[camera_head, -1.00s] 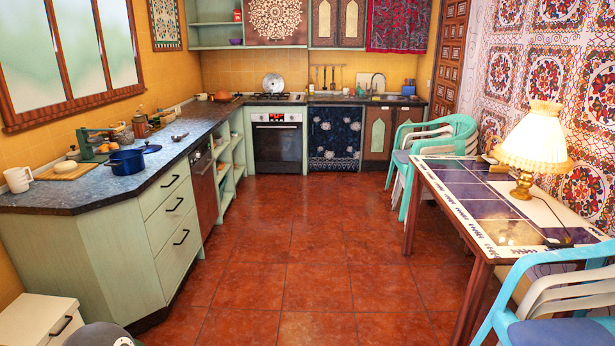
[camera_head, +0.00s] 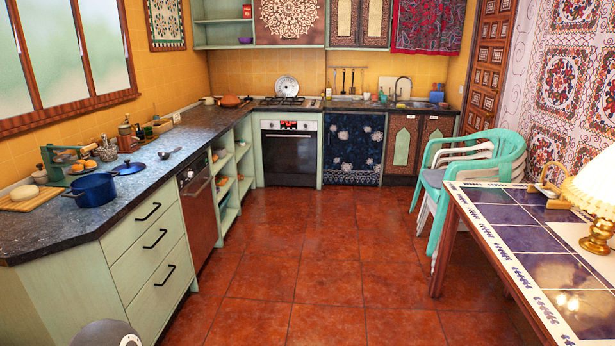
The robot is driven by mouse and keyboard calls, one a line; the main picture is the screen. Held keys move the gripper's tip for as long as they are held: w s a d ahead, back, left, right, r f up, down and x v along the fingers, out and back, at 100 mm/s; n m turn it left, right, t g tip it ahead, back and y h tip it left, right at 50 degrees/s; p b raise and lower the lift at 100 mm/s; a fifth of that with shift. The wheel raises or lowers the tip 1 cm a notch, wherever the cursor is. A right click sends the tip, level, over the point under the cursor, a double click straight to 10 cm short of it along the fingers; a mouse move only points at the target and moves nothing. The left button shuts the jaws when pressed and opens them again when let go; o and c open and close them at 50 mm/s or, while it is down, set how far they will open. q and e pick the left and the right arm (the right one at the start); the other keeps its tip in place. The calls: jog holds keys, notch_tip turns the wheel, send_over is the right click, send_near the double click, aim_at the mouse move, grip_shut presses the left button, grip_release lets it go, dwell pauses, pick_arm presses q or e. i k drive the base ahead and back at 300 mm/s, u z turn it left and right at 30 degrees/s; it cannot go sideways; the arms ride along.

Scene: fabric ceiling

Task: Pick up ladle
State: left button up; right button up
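A small dark ladle (camera_head: 170,153) lies on the left counter (camera_head: 140,195), beyond a blue pot (camera_head: 91,190) and its blue lid (camera_head: 128,168). It is small in view, so its exact shape is hard to make out. Several long utensils (camera_head: 345,80) also hang on the far wall left of the sink; I cannot tell whether one is a ladle. Neither of my grippers shows in the head view.
The red tiled floor (camera_head: 300,280) is clear in the middle. A tiled table (camera_head: 520,240) and stacked green and white chairs (camera_head: 480,165) stand on the right. A lamp (camera_head: 595,195) is on the table. An oven (camera_head: 290,150) is at the back.

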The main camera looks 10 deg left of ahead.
aim_at(161, 155)
jog(key=i, duration=6.05)
jog(key=u, duration=0.65)
jog(key=i, duration=0.25)
jog(key=u, duration=3.05)
